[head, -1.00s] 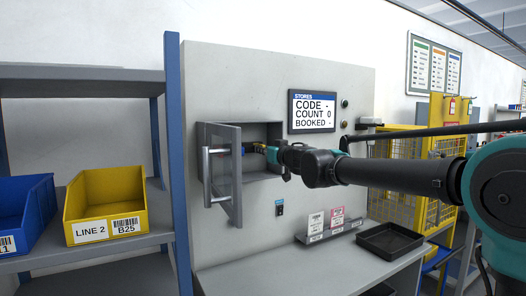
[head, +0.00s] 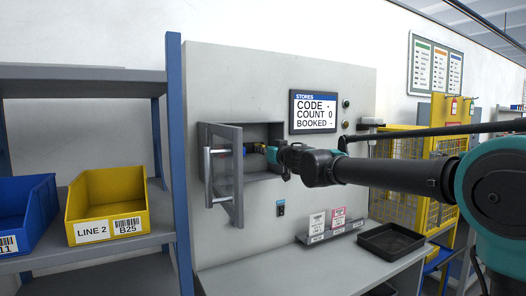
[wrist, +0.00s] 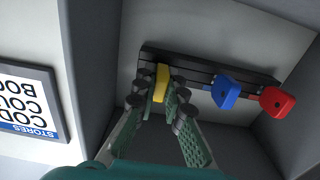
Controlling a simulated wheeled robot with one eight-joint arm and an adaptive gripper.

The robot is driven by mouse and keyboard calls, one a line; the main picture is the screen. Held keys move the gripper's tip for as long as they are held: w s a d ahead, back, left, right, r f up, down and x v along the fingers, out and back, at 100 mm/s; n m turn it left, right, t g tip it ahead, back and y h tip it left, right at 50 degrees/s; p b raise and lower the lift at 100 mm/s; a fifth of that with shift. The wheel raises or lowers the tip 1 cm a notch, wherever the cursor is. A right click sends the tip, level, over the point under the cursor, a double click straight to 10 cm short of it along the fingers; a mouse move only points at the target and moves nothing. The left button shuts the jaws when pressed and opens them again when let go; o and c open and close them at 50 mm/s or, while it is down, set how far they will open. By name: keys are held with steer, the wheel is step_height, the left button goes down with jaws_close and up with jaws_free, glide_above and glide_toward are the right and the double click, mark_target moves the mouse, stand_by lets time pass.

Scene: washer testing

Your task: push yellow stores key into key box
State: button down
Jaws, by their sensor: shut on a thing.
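The key box (head: 215,172) is a grey wall cabinet with its door swung open to the left. In the wrist view a dark key strip (wrist: 205,70) runs across its back wall. The yellow stores key (wrist: 162,82) is between the fingers of my gripper (wrist: 162,90), at the left end of the strip. My gripper is shut on it, inside the box; it also shows in the head view (head: 270,152). Whether the key is seated in the strip or only touching it, I cannot tell.
A blue key (wrist: 226,93) and a red key (wrist: 277,101) sit in the strip to the right. The open door (head: 228,178) stands left of my gripper. A stores screen (head: 313,111) is on the panel above right. A black tray (head: 391,241) lies on the counter below.

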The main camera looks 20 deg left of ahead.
steer(key=shift+w+a, duration=0.15)
steer(key=c, duration=1.5)
jaws_free()
steer(key=shift+c, duration=0.2)
